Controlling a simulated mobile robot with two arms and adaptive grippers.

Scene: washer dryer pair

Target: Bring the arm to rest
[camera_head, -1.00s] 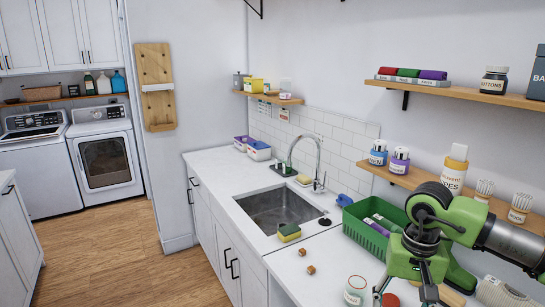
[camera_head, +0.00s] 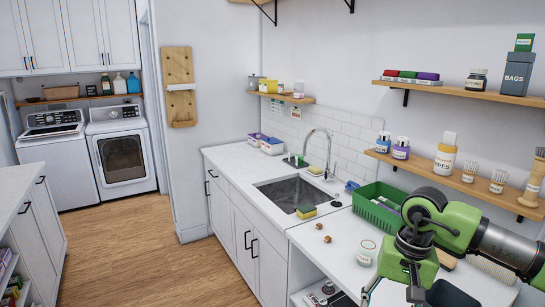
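My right arm, green and dark grey, comes in from the right edge of the head view. My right gripper (camera_head: 391,294) points down at the bottom of the view, over the front edge of the white counter (camera_head: 338,246). Its dark fingers spread apart and look open, with nothing seen between them; the tips are at or past the picture's bottom edge. My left gripper and arm are not in view.
A green basket (camera_head: 377,213), a round-lidded jar (camera_head: 366,250) and two small brown cubes stand on the counter near my arm. Further back are a sink (camera_head: 291,192) and a sponge (camera_head: 306,211). A shelf (camera_head: 470,186) holds bottles and brushes. Wooden floor (camera_head: 150,255) is open at left.

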